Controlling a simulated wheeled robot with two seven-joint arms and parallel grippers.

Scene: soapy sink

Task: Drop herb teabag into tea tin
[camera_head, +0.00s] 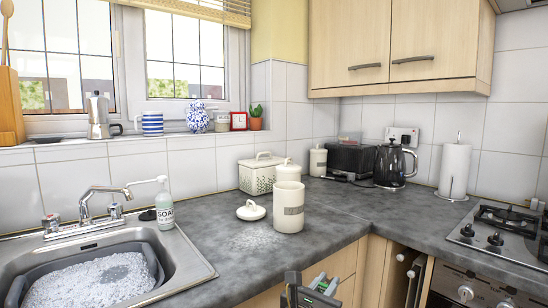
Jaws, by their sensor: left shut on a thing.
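My left gripper (314,288) shows at the bottom edge, low in front of the counter. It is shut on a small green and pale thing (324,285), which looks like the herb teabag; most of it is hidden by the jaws. An open cream canister with a grey label (289,209), which looks like the tea tin, stands upright near the counter's front corner, above and left of the gripper in the picture and apart from it. I cannot read its label or see its contents. A cream lid (251,210) lies on the counter beside it. My right gripper is out of view.
A sink with a foamy basin (97,280) is at the left, with a soap bottle (165,206) behind it. Lidded canisters, a bread bin (260,173) and a kettle (391,165) stand at the back. A hob (505,236) is at the right. The counter right of the open canister is clear.

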